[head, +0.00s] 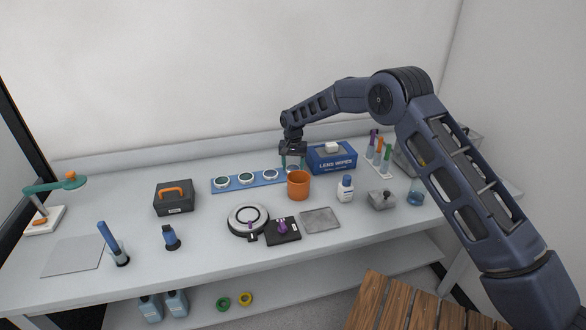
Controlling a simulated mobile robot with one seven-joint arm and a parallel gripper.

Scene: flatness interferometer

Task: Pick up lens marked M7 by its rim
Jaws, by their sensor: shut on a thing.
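Several round lenses stand in a row on a blue tray (236,188) at the back middle of the bench. Three show clearly: the left lens (222,181), the second lens (246,179) and the third lens (270,175). My gripper (293,163) points down over the tray's right end, its teal fingers shut on the rightmost lens (293,169). That lens is partly hidden by the fingers and the orange cup in front. I cannot tell whether it is clear of the tray. Its mark is too small to read, so I cannot confirm M7.
The orange cup (299,186) stands just in front of my gripper. A blue lens wipes box (332,158) is close on the right. A white bottle (345,188), a round instrument (247,220) and a black case (174,199) stand nearby. The bench's left middle has free room.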

